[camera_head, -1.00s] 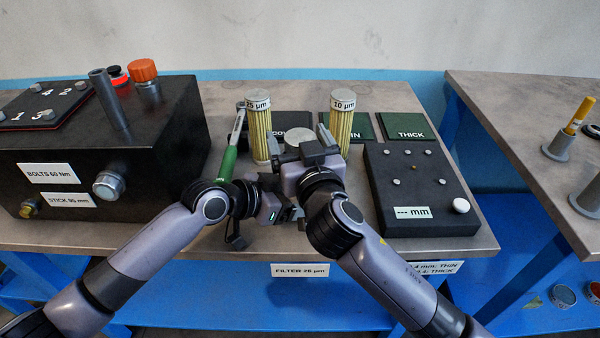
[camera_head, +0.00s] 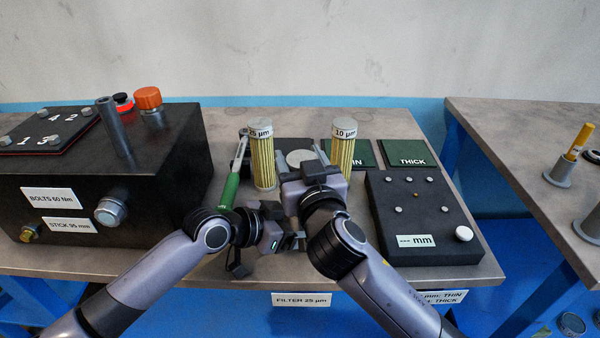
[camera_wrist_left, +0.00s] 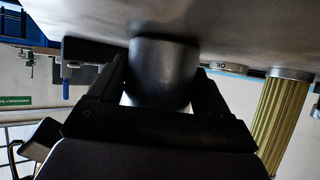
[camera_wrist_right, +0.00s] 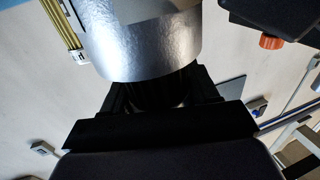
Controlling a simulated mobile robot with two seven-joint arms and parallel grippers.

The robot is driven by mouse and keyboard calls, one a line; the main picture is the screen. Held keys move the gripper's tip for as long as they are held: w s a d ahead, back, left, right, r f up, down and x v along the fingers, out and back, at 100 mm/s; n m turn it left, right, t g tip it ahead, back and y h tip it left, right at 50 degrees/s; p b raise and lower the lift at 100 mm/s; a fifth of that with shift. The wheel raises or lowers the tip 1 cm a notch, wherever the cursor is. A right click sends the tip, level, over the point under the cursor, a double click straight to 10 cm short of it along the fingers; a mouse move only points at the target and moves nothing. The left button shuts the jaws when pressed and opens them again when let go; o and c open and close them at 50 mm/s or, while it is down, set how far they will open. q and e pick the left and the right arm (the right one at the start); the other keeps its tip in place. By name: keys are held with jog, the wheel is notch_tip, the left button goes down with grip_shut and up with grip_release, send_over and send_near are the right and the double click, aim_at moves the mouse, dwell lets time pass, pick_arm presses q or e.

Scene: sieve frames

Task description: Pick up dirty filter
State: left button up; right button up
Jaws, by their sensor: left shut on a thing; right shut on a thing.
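A round thing with a pale grey flat top (camera_head: 300,158), which I take to be the dirty filter, is at my right gripper (camera_head: 305,168), between the two upright yellow filters. The right gripper is shut on it; its body is mostly hidden behind the gripper. In the right wrist view a shiny silver cylinder (camera_wrist_right: 145,40) and a darker part lie at the fingers; I cannot tell where one ends. My left gripper (camera_head: 292,241) is lower, shut on a dark grey cylinder (camera_wrist_left: 163,65) standing close to the table, partly hidden behind my right arm.
Yellow filters marked 25 µm (camera_head: 263,165) and 10 µm (camera_head: 343,158) stand on the table. A green-handled wrench (camera_head: 230,190) is left of them. A black box (camera_head: 150,170) stands left, a gauge block (camera_head: 425,220) right. Green THIN (camera_head: 365,153) and THICK pads lie behind.

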notch_tip(320, 180, up, 17)
jog(key=shift+f, duration=0.1)
pick_arm(q)
jog(key=o, duration=1.8)
